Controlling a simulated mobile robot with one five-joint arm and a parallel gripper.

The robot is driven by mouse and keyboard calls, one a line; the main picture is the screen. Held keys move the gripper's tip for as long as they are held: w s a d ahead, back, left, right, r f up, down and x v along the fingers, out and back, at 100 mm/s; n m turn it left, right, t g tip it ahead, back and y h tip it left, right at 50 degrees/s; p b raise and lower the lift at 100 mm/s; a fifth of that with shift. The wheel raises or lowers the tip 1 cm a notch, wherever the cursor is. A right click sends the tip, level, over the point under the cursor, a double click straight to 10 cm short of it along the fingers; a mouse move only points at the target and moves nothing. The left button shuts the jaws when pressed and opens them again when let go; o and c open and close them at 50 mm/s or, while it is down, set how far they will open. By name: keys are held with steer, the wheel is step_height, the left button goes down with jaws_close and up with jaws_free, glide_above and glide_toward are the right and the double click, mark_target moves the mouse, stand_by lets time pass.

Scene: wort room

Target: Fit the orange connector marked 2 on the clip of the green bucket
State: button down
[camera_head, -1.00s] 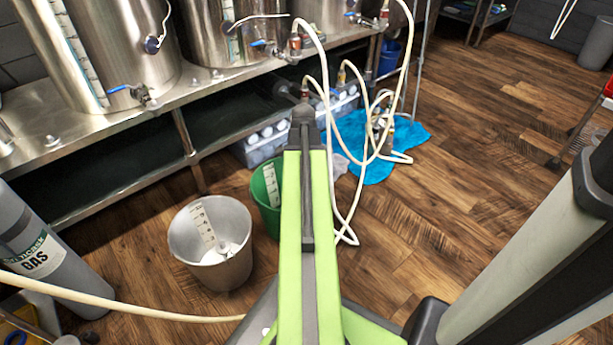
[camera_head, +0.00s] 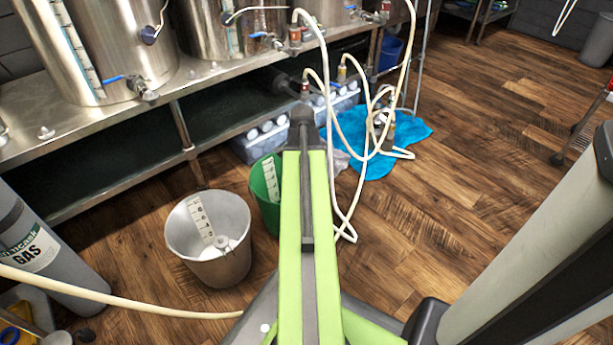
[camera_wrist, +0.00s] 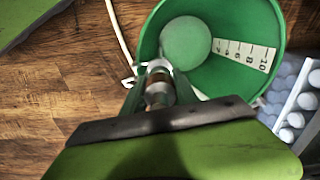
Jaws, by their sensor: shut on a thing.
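The green bucket (camera_head: 265,190) stands on the floor, partly hidden behind my arm in the head view. In the wrist view its open mouth (camera_wrist: 225,25) fills the upper right, with a white number scale inside. My gripper (camera_wrist: 160,97) is shut on a connector (camera_wrist: 158,88) with an orange-brown band and a silvery end. The connector is at the bucket's near rim; I cannot tell whether it touches. A small pale clip (camera_wrist: 129,81) shows at the rim, just left of the connector. The mark 2 is not readable. The head view does not clearly show the gripper.
A grey bucket (camera_head: 187,234) stands left of the green one. A bottle crate (camera_wrist: 302,100) is close on the right in the wrist view. White hoses (camera_head: 340,190) hang from the steel bench (camera_head: 160,105). The right floor is open.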

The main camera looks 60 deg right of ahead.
steer(key=shift+f+b, duration=1.35)
steer(key=c, duration=0.9)
jaws_free()
steer(key=shift+r, duration=0.15)
step_height(320, 180, up, 17)
steer(key=p, duration=1.7)
steer(key=shift+r+p, duration=0.2)
steer(key=shift+p, duration=0.15)
steer(key=shift+f, duration=0.1)
